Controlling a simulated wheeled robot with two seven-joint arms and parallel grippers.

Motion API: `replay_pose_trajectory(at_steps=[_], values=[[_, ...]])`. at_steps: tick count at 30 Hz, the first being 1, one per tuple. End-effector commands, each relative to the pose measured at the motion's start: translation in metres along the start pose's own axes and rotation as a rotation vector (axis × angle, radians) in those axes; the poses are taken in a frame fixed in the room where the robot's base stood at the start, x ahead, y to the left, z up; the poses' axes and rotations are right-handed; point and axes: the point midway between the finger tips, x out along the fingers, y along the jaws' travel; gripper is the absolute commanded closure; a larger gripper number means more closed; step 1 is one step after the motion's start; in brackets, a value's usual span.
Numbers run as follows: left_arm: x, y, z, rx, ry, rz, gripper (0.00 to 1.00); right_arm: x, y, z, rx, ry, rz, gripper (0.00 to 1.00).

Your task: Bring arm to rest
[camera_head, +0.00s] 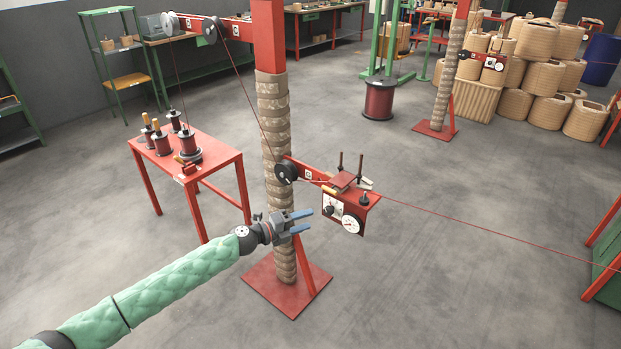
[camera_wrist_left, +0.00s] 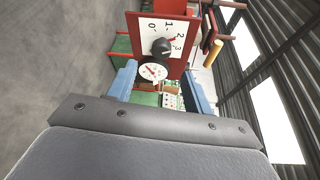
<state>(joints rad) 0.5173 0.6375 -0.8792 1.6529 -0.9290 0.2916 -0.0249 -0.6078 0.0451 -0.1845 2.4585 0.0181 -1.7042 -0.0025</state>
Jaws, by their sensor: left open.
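My left arm, in a green quilted sleeve, reaches in from the lower left of the head view. Its gripper (camera_head: 300,222) has blue fingers that stand apart with nothing between them. The gripper is in front of the wrapped post, just left of and below a red tensioner box (camera_head: 349,212) with a dial and a round gauge. In the left wrist view the blue fingers (camera_wrist_left: 158,90) frame the white dial plate (camera_wrist_left: 160,40) with a black knob and the round gauge, apart from them. My right gripper is in neither view.
The red post (camera_head: 275,130) stands on a red base plate (camera_head: 287,283). A taut red wire (camera_head: 470,221) runs right from the tensioner. A red table (camera_head: 205,160) with several spools stands left. The floor at the lower right is mostly clear.

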Motion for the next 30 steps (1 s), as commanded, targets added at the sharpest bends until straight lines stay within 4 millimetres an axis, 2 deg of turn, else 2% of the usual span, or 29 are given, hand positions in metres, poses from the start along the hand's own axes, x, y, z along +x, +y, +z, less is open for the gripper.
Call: replay_pose_trajectory(at_steps=[5, 10, 14, 20, 24, 28, 30], values=[[0.000, 0.000, 0.008, -0.002, -0.040, 0.001, 0.49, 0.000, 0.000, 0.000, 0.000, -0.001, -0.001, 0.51], [-0.005, 0.001, 0.044, -0.037, -0.235, -0.001, 0.49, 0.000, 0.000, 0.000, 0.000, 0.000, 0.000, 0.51], [-0.014, -0.010, 0.072, -0.110, -0.430, -0.018, 0.49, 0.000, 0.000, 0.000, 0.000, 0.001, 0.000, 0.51], [-0.040, -0.048, 0.108, -0.255, -0.715, -0.065, 0.49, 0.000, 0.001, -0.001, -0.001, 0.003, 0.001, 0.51], [-0.059, -0.084, 0.123, -0.390, -0.898, -0.104, 0.49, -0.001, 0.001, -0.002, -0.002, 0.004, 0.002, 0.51], [-0.078, -0.107, 0.119, -0.552, -1.049, -0.117, 0.49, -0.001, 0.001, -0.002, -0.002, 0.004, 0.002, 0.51], [-0.089, -0.111, 0.107, -0.657, -1.120, -0.106, 0.49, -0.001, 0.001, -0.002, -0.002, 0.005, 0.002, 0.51]])
